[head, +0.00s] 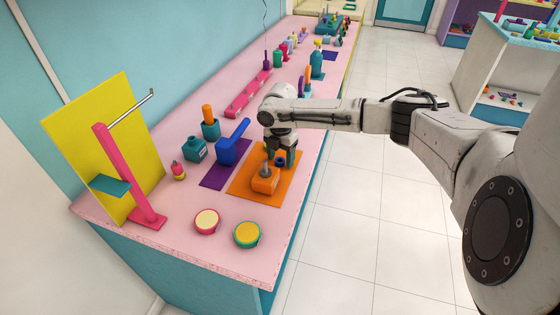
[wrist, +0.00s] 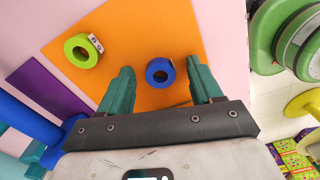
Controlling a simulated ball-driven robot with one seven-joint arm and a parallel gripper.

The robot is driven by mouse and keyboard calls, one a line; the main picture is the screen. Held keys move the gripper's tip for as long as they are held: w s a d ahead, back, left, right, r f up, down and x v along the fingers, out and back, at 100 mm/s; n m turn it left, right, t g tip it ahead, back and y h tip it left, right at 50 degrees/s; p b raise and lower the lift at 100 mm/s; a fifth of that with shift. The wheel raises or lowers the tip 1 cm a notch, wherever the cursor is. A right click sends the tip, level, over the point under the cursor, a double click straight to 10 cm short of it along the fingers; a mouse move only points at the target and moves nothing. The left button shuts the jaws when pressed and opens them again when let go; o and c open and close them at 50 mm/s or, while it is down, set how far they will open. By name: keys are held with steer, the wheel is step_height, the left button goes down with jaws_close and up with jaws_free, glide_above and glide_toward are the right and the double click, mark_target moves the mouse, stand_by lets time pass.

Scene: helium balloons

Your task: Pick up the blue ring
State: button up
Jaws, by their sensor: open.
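The blue ring (wrist: 160,72) lies flat on the orange mat (wrist: 150,35) in the wrist view, with its hole showing. It sits between the two teal fingers of my gripper, nearer their tips, with a gap on both sides. My gripper (head: 286,159) is open and empty, pointing down over the mat in the head view. There, a small dark blue part of the ring (head: 280,162) shows under the fingers, and the rest is hidden. I cannot tell how high the fingertips are above the mat.
A lime ring with a white tag (wrist: 83,50) lies left of the blue one. An orange block (head: 265,180) stands on the near part of the mat. A blue hammer-like object (head: 230,147) stands on the purple mat to the left. The table's edge is close on the right.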

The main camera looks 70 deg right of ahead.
steer(key=c, duration=1.1)
steer(key=shift+r, duration=0.1)
steer(key=shift+r+b, duration=0.35)
steer(key=shift+r, duration=0.25)
steer(key=s+a+r+b, duration=0.1)
steer(key=s+r, duration=0.3)
steer(key=s+a+r+b, duration=0.1)
steer(key=s+r, duration=0.2)
steer(key=s, duration=0.2)
steer(key=s+a+r+b, duration=0.1)
steer(key=s+a+r, duration=0.1)
steer(key=s+r, duration=0.2)
steer(key=shift+s+r, duration=0.15)
steer(key=shift+r, duration=0.2)
